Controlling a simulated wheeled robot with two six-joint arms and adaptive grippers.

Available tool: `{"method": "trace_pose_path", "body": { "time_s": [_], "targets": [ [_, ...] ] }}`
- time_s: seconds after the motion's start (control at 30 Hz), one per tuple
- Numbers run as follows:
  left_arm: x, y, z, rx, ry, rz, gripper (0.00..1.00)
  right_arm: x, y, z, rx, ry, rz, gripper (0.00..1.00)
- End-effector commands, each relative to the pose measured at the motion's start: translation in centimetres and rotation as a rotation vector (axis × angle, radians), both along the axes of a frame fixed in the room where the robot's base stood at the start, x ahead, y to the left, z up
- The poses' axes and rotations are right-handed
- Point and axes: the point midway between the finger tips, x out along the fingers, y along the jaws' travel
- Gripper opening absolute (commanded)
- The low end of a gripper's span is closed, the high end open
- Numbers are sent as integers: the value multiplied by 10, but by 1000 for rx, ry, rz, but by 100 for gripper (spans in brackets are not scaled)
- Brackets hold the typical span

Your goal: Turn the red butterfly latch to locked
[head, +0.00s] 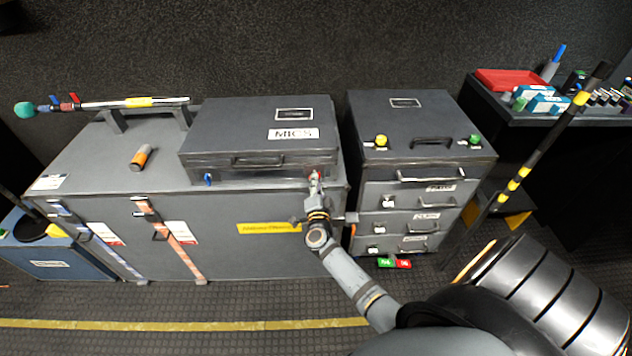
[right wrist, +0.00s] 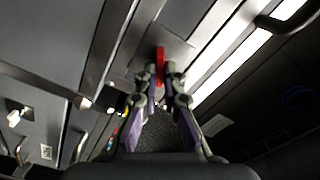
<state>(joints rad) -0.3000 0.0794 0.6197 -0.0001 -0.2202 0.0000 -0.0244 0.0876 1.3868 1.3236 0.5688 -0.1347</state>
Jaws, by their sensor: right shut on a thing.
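The red butterfly latch (head: 314,175) is on the front right of the grey MICS case (head: 222,143). It is small and mostly hidden by my gripper in the head view. In the right wrist view the red latch (right wrist: 160,58) is a thin red bar between my fingertips, pointing away from the gripper. My right gripper (head: 316,183) reaches the case front and is shut on the red latch; its fingertips (right wrist: 160,71) lie on either side of the bar. Whether the latch is locked cannot be told. My left gripper is not in view.
A blue latch (head: 208,179) is on the case's front left, with a dark handle (head: 258,160) between. The case lies on a large grey trunk (head: 85,160). A drawer cabinet (head: 425,165) stands close on the right. A microphone pole (head: 130,102) rests behind left.

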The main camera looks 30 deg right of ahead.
Motion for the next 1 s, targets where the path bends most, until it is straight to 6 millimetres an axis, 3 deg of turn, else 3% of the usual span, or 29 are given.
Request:
{"method": "trace_pose_path", "body": {
  "time_s": [0.5, 1.0],
  "targets": [
    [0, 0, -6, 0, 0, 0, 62, -1, -1, -3, 348, -212, 0, 0],
    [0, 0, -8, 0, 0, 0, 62, -1, 0, -3, 463, -281, 0, 0]
  ]
}}
